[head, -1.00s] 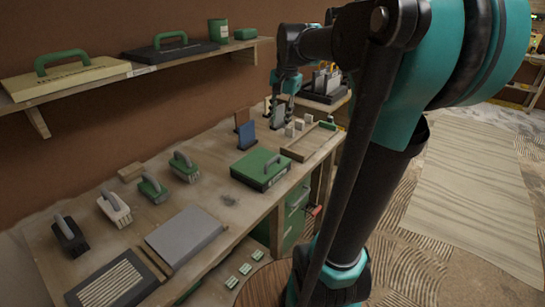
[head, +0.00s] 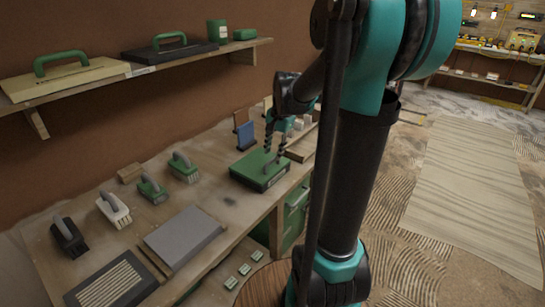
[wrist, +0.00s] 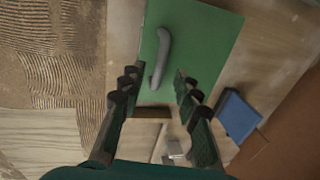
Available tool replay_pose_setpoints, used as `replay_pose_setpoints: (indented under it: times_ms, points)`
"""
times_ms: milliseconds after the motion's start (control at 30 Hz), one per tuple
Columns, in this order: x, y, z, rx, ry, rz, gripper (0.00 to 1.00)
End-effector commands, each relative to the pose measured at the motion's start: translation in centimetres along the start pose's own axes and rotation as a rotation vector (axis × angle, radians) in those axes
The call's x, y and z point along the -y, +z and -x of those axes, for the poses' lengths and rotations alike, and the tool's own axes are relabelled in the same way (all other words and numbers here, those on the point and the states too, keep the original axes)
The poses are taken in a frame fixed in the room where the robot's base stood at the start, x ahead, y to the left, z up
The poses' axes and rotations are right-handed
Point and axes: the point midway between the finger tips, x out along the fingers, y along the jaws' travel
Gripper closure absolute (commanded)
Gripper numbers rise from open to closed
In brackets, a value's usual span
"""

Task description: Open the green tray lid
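The green tray with its flat green lid (head: 258,175) sits on the workbench, and the lid looks closed. In the wrist view the lid (wrist: 205,50) fills the upper middle, with a curved grey handle (wrist: 163,52) standing on it. My gripper (head: 275,151) is just above the lid in the head view. In the wrist view my gripper (wrist: 155,80) is open and empty, its two fingers apart. The handle lies ahead between the fingertip lines; I see no contact. In the head view the gripper partly covers the handle.
A blue block (head: 245,136) stands behind the tray, and it shows at right in the wrist view (wrist: 238,115). Several grey-handled brushes (head: 152,190) and a grey slab (head: 184,238) lie left of the tray. A shelf (head: 140,70) runs along the wall above.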

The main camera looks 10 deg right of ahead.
Motion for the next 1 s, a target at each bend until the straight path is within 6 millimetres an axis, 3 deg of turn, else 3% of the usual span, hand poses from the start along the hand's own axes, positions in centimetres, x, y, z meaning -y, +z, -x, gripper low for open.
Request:
replay_pose_setpoints:
  times_ms: [233, 600, 867, 1000]
  points:
    - [0.0, 0.0, -2.6, 0.0, 0.0, 0.001, 0.68]
    - [0.0, 0.0, -3.1, 0.0, 0.0, 0.0, 0.68]
    - [0.0, 0.0, -3.1, 0.0, 0.0, 0.0, 0.99]
    - [0.0, 0.0, -3.1, 0.0, 0.0, 0.0, 1.0]
